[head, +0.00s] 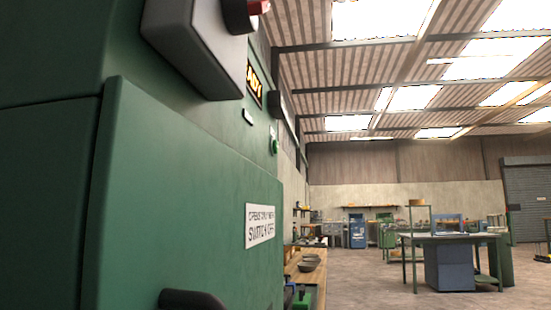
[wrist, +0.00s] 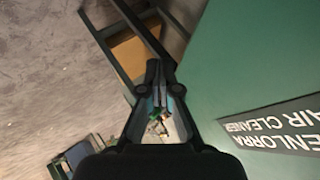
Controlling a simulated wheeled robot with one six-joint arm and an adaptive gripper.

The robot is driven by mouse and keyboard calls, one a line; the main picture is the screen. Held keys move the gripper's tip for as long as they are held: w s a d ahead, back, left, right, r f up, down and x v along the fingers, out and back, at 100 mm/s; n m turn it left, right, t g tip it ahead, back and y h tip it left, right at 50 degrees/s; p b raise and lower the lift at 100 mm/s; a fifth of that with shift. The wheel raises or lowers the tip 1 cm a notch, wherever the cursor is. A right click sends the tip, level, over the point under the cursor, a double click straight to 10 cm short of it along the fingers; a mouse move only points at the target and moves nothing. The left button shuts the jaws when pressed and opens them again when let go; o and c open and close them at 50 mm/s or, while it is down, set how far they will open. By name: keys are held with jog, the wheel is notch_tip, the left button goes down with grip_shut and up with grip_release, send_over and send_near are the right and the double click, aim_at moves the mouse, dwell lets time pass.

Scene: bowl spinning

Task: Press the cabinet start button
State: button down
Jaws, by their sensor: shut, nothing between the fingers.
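The green cabinet (head: 185,190) fills the left of the head view, seen at a steep angle. A small green button (head: 274,146) sits on its far part, below and right of a lit yellow display (head: 254,84). I cannot read any label that marks it as the start button. My gripper (wrist: 155,68) shows only in the wrist view. It is shut and empty, beside a green panel (wrist: 250,60), with no visible contact. No button shows in the wrist view.
A white sign (head: 260,225) and a dark handle (head: 190,299) are on the cabinet door. A wooden bench (head: 312,268) with bowls stands beyond. A work table (head: 450,238) stands at the right. Floor between them is open. A lettered sign (wrist: 280,125) is on the panel.

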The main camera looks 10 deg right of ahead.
aim_at(276, 147)
jog(key=w+r+m+t+y, duration=0.1)
jog(key=w+r+t+y, duration=0.1)
jog(key=w+r, duration=0.3)
jog(key=w+d+r+m+t+y+b, duration=0.1)
jog(key=w+r, duration=0.4)
jog(key=r, duration=0.6)
jog(key=w+d+r+m+t+y, duration=0.1)
jog(key=w+r+t+y, duration=0.1)
jog(key=w+r, duration=0.3)
jog(key=shift+d+r+t+y, duration=0.2)
jog(key=shift+r+t+y, duration=0.35)
jog(key=shift+r, duration=0.85)
jog(key=d+r+t+y, duration=0.1)
jog(key=d+r+y, duration=0.1)
jog(key=r, duration=0.5)
jog(key=d+r+t+y+b, duration=0.1)
jog(key=d+r+y, duration=0.2)
jog(key=r, duration=0.4)
jog(key=s+d+r+n+t+y, duration=0.1)
jog(key=d+r+y, duration=0.2)
jog(key=r, duration=0.4)
jog(key=shift+y, duration=0.45)
jog(key=w+a, duration=0.2)
jog(key=a, duration=0.6)
jog(key=shift+w+a, duration=0.2)
jog(key=shift+w, duration=0.1)
jog(key=shift+a, duration=0.15)
jog(key=shift+w+a, duration=0.15)
jog(key=shift+a, duration=0.1)
